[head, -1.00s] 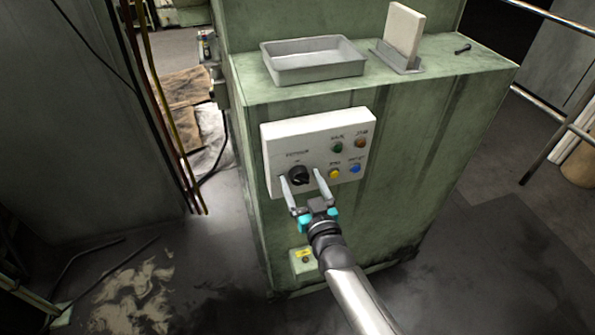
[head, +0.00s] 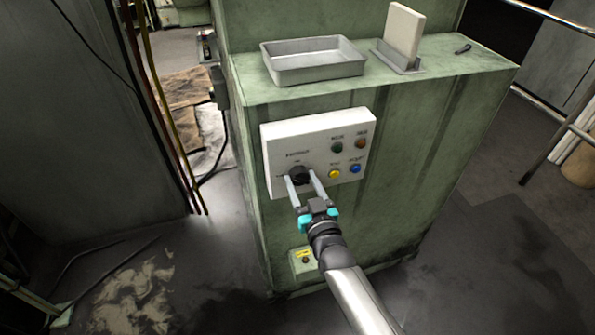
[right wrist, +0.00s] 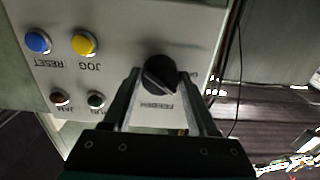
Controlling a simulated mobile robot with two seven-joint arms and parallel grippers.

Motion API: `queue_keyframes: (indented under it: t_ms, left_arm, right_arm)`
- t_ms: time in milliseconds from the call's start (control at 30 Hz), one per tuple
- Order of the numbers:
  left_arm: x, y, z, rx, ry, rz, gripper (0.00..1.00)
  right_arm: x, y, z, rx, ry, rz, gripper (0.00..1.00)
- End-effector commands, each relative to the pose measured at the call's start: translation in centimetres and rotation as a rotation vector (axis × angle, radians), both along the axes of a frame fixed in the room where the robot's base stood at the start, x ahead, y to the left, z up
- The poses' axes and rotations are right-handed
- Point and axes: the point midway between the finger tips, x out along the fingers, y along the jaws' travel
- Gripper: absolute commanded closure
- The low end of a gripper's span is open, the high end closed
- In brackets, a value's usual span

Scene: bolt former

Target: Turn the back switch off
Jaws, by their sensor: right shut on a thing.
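A black rotary switch (head: 299,174) sits at the lower left of a white control panel (head: 310,126) on the front of a green machine. It also shows in the right wrist view (right wrist: 159,75), close to a label that seems to read FEEDER. My right gripper (head: 301,181) reaches up from below, with one finger on each side of the knob, shut on it. In the right wrist view the gripper fingers (right wrist: 161,88) flank the knob. The knob's exact pointer position is hard to read. My left gripper is not in view.
Green, brown, yellow and blue buttons sit right of the knob; the yellow button (head: 334,174) is nearest. A small box (head: 304,259) is lower on the machine. A grey tray (head: 313,73) and a holder with a white block (head: 403,33) stand on top. Cables (head: 160,110) hang left.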

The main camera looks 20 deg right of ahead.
Motion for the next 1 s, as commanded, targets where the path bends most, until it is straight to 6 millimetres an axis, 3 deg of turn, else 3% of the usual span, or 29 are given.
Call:
queue_keyframes:
  t_ms: [300, 867, 1000]
  left_arm:
    - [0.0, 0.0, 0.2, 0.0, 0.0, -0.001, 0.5]
    - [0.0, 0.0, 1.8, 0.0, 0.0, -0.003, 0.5]
    - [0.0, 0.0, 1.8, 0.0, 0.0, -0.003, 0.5]
  right_arm:
    - [0.0, 0.0, 0.0, -0.023, 0.0, 0.0, 1.0]
    - [0.0, 0.0, 0.0, -0.612, -0.019, 0.0, 1.0]
    - [0.0, 0.0, 0.0, -0.676, -0.022, 0.001, 1.0]
